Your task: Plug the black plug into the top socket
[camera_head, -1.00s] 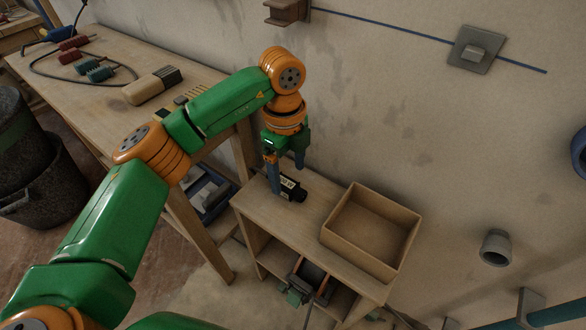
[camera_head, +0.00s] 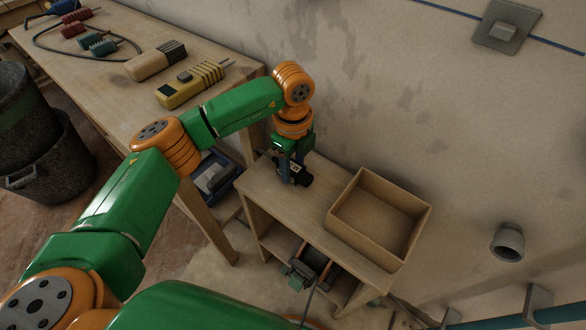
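A small black block with pale marking (camera_head: 300,178) lies on top of the wooden cabinet; I cannot tell whether it is the black plug. My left gripper (camera_head: 291,168) points down at it from above. No socket can be made out for certain. A grey square plate with a raised middle (camera_head: 507,27) is on the wall at the upper right.
An open wooden box (camera_head: 345,231) stands on the cabinet (camera_head: 310,215), right of my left gripper. A workbench (camera_head: 125,93) at left holds a beige block (camera_head: 150,64), a yellow tool (camera_head: 190,86) and a dark cable. A grey pipe stub (camera_head: 507,242) sticks out of the wall.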

